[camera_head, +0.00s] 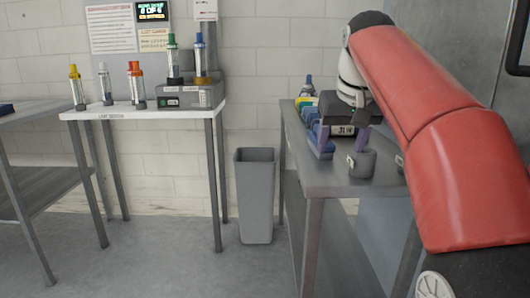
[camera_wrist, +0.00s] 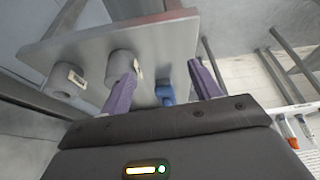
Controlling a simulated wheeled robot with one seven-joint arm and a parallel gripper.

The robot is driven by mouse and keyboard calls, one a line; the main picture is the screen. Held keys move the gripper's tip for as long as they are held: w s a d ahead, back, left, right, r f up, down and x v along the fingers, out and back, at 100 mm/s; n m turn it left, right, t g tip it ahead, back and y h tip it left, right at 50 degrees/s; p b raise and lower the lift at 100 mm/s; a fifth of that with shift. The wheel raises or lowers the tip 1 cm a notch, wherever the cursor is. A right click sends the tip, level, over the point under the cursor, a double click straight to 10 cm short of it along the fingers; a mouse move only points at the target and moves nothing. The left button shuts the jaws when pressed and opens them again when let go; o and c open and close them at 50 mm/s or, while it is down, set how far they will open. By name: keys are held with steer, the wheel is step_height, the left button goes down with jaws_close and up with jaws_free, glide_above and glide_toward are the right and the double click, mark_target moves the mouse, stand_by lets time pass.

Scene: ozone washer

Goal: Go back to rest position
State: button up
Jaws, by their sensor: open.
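My gripper (camera_head: 342,140) is at the end of my red arm, over the grey metal table (camera_head: 328,182) at right. Its two purple fingers are spread, with nothing visibly held between them. In the wrist view my gripper (camera_wrist: 165,64) points toward the same table (camera_wrist: 180,30). A blue item (camera_wrist: 166,94) shows between the fingers, beyond them on the table. A grey cylinder (camera_wrist: 121,68) with a white label is beside the left finger. How high the fingertips are above the table is hard to tell.
A second grey cylinder (camera_wrist: 65,80) stands farther left. Blue, green and yellow items (camera_head: 306,108) line the table's left side. A grey bin (camera_head: 255,195) stands between this table and a white-topped table (camera_head: 145,110) holding several colored-cap tubes. Floor in front of the bin is clear.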

steer(key=s+f+t, duration=0.1)
steer(key=s+f, duration=2.3)
steer(key=f, duration=0.2)
steer(key=shift+s+m, duration=0.3)
steer(key=shift+m, duration=0.1)
